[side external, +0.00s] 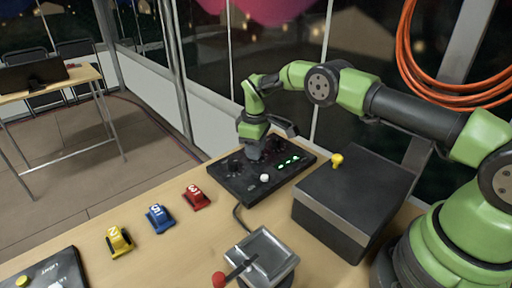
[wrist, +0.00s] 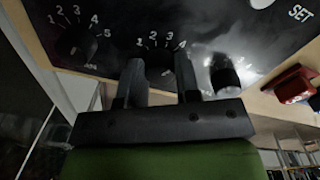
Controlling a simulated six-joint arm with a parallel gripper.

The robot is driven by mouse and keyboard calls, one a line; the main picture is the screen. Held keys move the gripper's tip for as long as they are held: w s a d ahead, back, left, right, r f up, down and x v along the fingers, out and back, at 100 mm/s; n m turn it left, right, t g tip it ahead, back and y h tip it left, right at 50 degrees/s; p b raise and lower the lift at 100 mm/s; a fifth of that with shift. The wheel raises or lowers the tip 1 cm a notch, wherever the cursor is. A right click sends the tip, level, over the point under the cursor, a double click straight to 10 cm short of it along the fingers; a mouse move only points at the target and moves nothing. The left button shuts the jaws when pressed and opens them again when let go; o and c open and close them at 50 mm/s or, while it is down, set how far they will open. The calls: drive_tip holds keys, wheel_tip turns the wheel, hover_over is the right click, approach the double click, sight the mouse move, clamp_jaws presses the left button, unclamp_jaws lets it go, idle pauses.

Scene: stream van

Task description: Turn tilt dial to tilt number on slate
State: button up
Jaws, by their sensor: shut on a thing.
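The black control panel (side external: 250,190) lies on the wooden table with dials, green lights and a white button (side external: 264,178). My gripper (side external: 255,150) is over the panel's far left part, pointing down. In the wrist view my gripper (wrist: 161,90) is shut on the middle dial (wrist: 160,62), with a finger on each side. Numbers 1 to 4 show around this dial; its name and pointer are hidden. A left dial (wrist: 84,45) has numbers 1 to 5, and a right knob (wrist: 225,76) stands apart. I cannot make out a number on a slate.
Yellow (side external: 119,240), blue (side external: 159,218) and red (side external: 196,196) numbered pieces stand left of the panel. A black box (side external: 355,200) with a yellow knob stands right. A lever box (side external: 264,258) with a red-tipped handle is in front. A dark board (side external: 50,272) lies at lower left.

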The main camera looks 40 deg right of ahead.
idle(0.3)
drive_tip(key=o, duration=0.9)
drive_tip(key=r, duration=1)
drive_tip(key=shift+s+a, duration=0.1)
drive_tip(key=shift+a, duration=0.15)
drive_tip(key=shift+r, duration=0.1)
